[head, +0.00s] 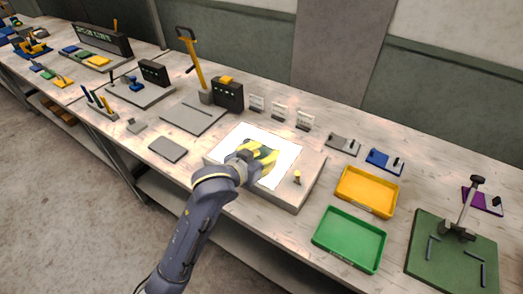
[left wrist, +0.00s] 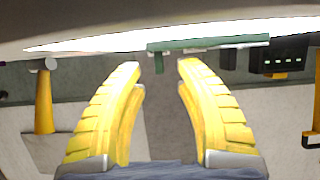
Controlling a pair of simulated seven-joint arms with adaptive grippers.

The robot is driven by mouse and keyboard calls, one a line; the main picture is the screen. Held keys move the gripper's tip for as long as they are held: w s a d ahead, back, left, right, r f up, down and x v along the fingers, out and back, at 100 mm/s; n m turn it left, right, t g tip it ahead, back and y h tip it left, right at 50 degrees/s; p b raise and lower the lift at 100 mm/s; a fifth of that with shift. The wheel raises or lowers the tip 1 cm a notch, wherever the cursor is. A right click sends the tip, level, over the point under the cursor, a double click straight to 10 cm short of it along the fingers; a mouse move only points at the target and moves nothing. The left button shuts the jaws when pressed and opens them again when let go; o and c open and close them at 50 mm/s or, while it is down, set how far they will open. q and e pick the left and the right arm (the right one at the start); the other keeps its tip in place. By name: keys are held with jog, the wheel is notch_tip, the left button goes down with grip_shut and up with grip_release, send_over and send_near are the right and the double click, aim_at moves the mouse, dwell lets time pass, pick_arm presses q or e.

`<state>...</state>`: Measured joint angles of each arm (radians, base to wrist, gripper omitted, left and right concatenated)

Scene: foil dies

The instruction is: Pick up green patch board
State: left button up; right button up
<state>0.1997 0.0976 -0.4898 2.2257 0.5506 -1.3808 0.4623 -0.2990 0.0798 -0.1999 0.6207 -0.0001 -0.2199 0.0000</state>
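The green patch board (head: 266,153) lies on the bright white panel of a light box (head: 285,150) in the head view, mostly hidden by my left gripper (head: 254,156). In the left wrist view the board (left wrist: 225,42) shows edge-on as a thin green strip against the white surface, with a small green tab hanging into the gap between the fingers. My left gripper's yellow fingers (left wrist: 160,68) are spread apart with nothing clamped between them, close to the board. Whether a finger touches it I cannot tell. My right gripper is not in view.
An orange tray (head: 366,191) and a green tray (head: 350,238) lie to the right, both empty. A green stand base (head: 445,262) is further right. A black box (head: 228,94) and yellow-handled press (head: 194,62) stand behind.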

pick_arm(q)
jog(key=shift+x, duration=0.8)
grip_shut()
